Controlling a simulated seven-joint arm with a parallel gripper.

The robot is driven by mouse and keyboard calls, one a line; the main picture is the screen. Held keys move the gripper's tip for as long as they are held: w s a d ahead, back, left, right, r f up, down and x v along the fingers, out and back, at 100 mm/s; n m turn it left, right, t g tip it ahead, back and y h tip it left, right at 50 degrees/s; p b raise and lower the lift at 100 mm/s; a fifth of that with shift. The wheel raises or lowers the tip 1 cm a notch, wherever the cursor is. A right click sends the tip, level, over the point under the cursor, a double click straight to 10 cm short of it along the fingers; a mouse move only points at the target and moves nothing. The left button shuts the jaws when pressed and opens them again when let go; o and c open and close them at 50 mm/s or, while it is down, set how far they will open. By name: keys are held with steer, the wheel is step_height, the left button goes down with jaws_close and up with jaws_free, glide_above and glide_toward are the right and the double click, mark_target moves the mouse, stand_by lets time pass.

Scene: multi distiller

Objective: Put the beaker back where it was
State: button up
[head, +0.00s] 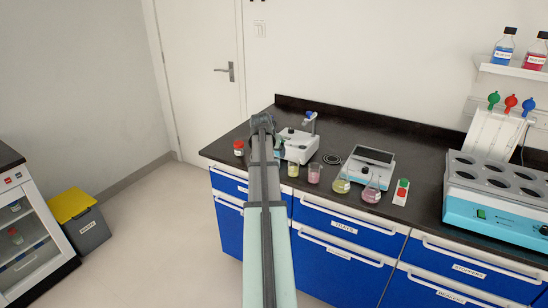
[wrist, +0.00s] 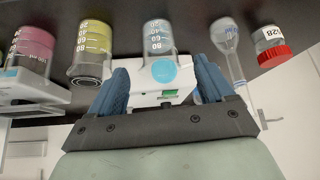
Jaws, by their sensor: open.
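A clear beaker with light blue liquid (wrist: 160,45) stands between the fingers of my gripper (wrist: 162,70) in the wrist view. In the head view my gripper (head: 262,124) is above the left part of the dark bench, and my arm hides most of what is there. A yellow beaker (head: 293,169) and a pink beaker (head: 314,174) stand to the right; they also show in the wrist view, yellow (wrist: 91,42) and pink (wrist: 33,48).
A white device (head: 298,146) stands behind the beakers. A red-capped jar (head: 239,148) is left of my gripper, and a narrow-necked flask (wrist: 226,40) is close beside one finger. Two conical flasks, yellow (head: 342,185) and pink (head: 372,191), stand near a balance (head: 369,163).

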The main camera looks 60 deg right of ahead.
steer(key=shift+v, duration=2.55)
steer(key=w+a+f+n+y, duration=0.2)
steer(key=w+a+f, duration=0.3)
steer(key=a+f, duration=0.5)
steer(key=w+a+f+n+y, duration=0.15)
steer(key=w+a+f, duration=0.25)
steer(key=a+f, duration=0.5)
steer(key=a+f+n+g+y, duration=0.2)
steer(key=a+f+n, duration=0.2)
steer(key=a+f, duration=1.45)
steer(key=s+a+f+n+g, duration=0.1)
steer(key=s+a+f, duration=0.25)
steer(key=a, duration=0.25)
steer(key=s+a+f+n+g+y, duration=0.1)
steer(key=s+a+f+n, duration=0.15)
steer(key=a+f, duration=0.3)
steer(key=s+a+f+n, duration=0.1)
steer(key=s+a+f, duration=0.25)
steer(key=a, duration=0.25)
steer(key=s+a+f+n+g, duration=0.2)
steer(key=s+a, duration=0.4)
steer(key=s, duration=0.4)
steer(key=s+a+f+n+g, duration=0.1)
steer(key=s+a+f+g, duration=0.1)
steer(key=s+a+f, duration=0.2)
steer(key=s+a, duration=0.3)
steer(key=s, duration=0.3)
steer(key=shift+n, duration=0.4)
steer(key=shift+f, duration=0.15)
